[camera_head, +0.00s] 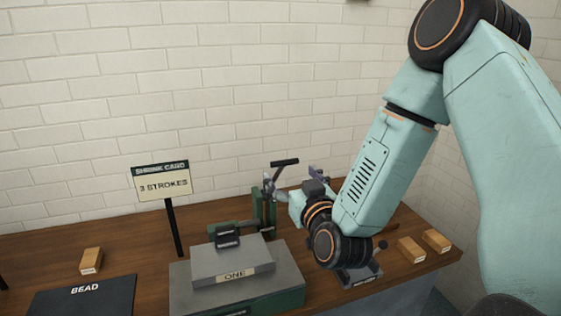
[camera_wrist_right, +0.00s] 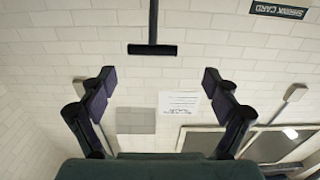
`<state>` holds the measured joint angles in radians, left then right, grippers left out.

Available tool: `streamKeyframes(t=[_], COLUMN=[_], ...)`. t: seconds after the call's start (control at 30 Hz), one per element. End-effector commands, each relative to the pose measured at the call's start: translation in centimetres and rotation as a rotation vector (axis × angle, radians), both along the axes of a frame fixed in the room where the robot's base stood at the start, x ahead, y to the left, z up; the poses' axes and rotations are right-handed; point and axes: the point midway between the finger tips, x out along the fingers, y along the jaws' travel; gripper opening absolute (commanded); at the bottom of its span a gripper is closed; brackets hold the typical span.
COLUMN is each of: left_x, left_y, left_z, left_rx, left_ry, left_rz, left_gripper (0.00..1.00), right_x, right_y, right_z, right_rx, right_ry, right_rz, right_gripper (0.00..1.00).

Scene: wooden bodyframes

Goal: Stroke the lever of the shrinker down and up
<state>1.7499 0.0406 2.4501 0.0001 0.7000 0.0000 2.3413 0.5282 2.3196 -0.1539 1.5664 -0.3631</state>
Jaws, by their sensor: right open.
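The shrinker (camera_head: 270,212) is a green upright machine at the back of the wooden bench, partly hidden by my right gripper. Its lever ends in a black crossbar handle (camera_head: 285,162), raised above the machine. In the right wrist view the handle (camera_wrist_right: 152,50) hangs from a dark rod at top centre, above the gap between the fingertips and not between the pads. My right gripper (camera_head: 296,178) is open and empty just below and right of the handle; its two purple-grey fingers stand wide apart in the wrist view (camera_wrist_right: 157,85). My left gripper is not in view.
A card reading "SHRINK CARD 3 STROKES" (camera_head: 163,182) stands on a post left of the shrinker. A grey block marked "ONE" (camera_head: 232,262) sits in front. Small wooden blocks (camera_head: 411,249) lie at right. A dark "BEAD" board (camera_head: 84,300) lies at left. A brick wall (camera_head: 120,80) is behind.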

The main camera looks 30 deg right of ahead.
Motion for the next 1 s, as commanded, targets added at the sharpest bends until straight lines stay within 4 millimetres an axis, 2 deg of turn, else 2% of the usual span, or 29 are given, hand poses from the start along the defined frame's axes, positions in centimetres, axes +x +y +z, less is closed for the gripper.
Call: streamKeyframes(t=[0.2,0.43,0.83,1.0], left_x=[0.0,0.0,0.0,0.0], left_y=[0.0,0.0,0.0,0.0], left_z=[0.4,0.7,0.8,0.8], left_rx=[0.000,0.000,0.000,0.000], left_ry=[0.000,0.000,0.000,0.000], left_rz=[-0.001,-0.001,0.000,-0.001], left_gripper=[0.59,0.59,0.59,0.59], right_x=[3.3,5.8,6.4,6.4], right_y=[-1.1,-1.6,-1.5,-1.5], right_z=[0.0,0.0,-0.1,-0.1], right_rx=[-0.003,-0.001,0.002,0.002], right_ry=[0.000,0.001,0.003,0.003], right_rz=[-0.001,-0.002,-0.002,-0.002], right_gripper=[0.89,0.89,0.89,0.76])
